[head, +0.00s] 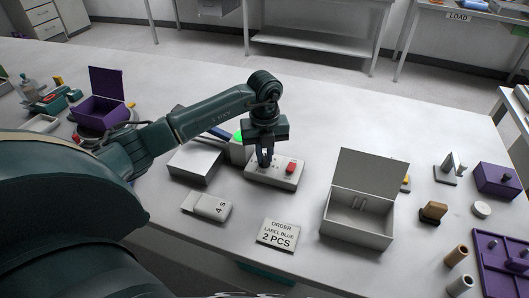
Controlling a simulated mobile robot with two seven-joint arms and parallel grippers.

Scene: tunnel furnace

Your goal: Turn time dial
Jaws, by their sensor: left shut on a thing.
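A light grey control box (285,180) with a red button (291,167) stands near the middle of the white table. My left gripper (264,161) reaches down onto the left part of this box, fingers pointing down. It is shut on the time dial, which the fingers hide almost wholly. Which way the dial points cannot be seen. A small grey block with the text "4 S" (207,206) lies to the left in front of the box. My right gripper is not in view.
A green light (238,136) glows behind my wrist, beside a grey box (195,162). An order card (277,236) lies in front. An open grey box (356,222) stands right, a purple box (98,110) far left. Several small parts and a purple tray (494,270) are far right.

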